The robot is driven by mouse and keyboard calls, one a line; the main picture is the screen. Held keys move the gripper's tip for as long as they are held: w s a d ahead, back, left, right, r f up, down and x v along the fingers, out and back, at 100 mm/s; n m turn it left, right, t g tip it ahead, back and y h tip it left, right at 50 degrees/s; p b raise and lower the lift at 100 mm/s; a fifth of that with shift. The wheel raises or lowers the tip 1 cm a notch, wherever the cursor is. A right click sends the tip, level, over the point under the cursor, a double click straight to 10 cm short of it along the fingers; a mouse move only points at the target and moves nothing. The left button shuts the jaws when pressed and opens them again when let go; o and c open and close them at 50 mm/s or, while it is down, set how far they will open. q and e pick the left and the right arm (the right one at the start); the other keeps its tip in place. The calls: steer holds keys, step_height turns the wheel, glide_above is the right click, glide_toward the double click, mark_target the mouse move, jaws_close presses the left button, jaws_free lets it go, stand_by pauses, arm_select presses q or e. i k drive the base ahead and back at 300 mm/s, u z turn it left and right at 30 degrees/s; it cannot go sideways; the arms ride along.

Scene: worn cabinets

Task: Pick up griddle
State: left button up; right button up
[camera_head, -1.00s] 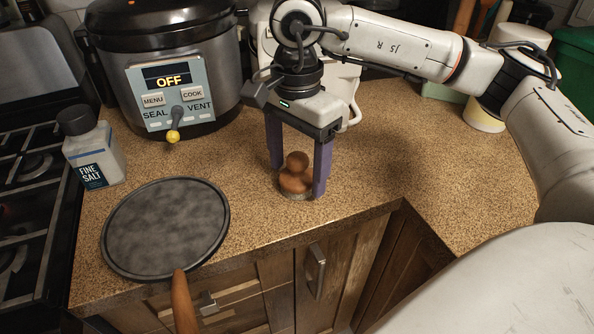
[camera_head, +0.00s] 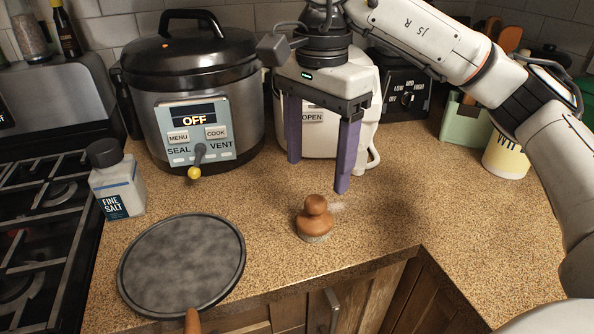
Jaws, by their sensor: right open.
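The griddle (camera_head: 182,264) is a round, flat, dark grey pan lying on the counter at the lower left. Its wooden handle (camera_head: 192,321) points toward me over the counter's front edge and is cut off by the bottom of the view. My right gripper (camera_head: 318,176) is open and empty, its two purple fingers pointing down above the counter. It is up and to the right of the griddle, apart from it. A small wooden knobbed brush (camera_head: 315,217) stands on the counter below the gripper, not between the fingers. My left gripper is not in view.
A pressure cooker (camera_head: 190,95) and a bottle of fine salt (camera_head: 117,180) stand behind the griddle. The gas stove (camera_head: 45,215) is at the left. A white appliance (camera_head: 325,125) is behind my gripper. The counter right of the brush is clear.

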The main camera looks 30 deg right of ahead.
mark_target(181, 266)
steer(key=k, duration=0.5)
steer(key=z, duration=2.75)
steer(key=k, duration=1.3)
steer(key=u, duration=0.65)
